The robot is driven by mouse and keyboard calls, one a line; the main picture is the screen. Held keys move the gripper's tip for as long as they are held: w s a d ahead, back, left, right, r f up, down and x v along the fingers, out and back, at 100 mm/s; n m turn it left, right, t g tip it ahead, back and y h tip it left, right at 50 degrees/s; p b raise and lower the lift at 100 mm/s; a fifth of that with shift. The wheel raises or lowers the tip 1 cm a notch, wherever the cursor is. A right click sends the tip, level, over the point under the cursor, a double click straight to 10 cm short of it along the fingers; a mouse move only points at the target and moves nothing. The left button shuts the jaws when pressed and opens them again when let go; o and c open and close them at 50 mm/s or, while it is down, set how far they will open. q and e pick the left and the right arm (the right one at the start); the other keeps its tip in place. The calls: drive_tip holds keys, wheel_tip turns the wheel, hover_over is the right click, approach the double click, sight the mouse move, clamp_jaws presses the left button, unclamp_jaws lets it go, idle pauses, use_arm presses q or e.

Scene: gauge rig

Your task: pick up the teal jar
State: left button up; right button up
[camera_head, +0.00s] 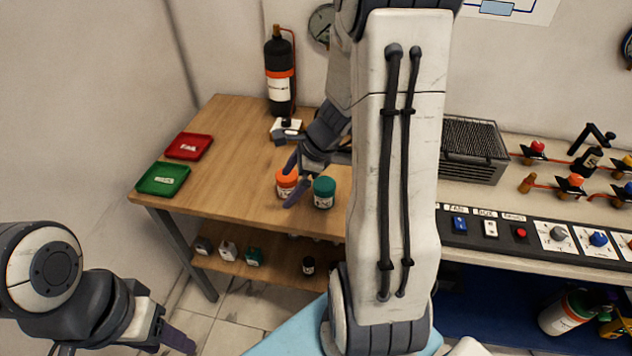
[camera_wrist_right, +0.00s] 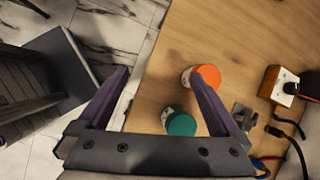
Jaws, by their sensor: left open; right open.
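The teal jar (camera_head: 324,193), white-bodied with a teal lid, stands upright on the wooden table beside an orange-lidded jar (camera_head: 286,183). My right gripper (camera_head: 291,180) is open and empty, its fingers over the orange jar, to the left of the teal jar. In the right wrist view the teal lid (camera_wrist_right: 181,123) shows between the open fingers, close to the right one, which partly covers the orange jar (camera_wrist_right: 207,76). Height above the jars is hard to tell. My left gripper (camera_head: 178,340) is open and empty at the lower left, away from the table.
A red tray (camera_head: 188,146) and a green tray (camera_head: 163,179) lie at the table's left edge. Several small items sit on the lower shelf (camera_head: 275,268). The table's left middle is clear.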

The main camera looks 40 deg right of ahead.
sight(325, 184)
drive_tip(key=d+f+m, duration=0.2)
drive_tip(key=d, duration=0.1)
drive_tip(key=d+f+m+t+h, duration=0.1)
drive_tip(key=d+f+m, duration=0.1)
drive_tip(key=d+m, duration=0.1)
drive_tip(key=d+f+m, duration=0.2)
drive_tip(key=d+m, duration=0.1)
drive_tip(key=d, duration=0.2)
drive_tip(key=shift+s+d+t+h+b, duration=0.25)
drive_tip(key=shift+t+h+b, duration=0.05)
drive_tip(key=shift+h, duration=0.1)
drive_tip(key=shift+b+x, duration=0.45)
drive_tip(key=shift+x, duration=2.65)
drive_tip(key=shift+c, duration=0.3)
drive_tip(key=c, duration=1.5)
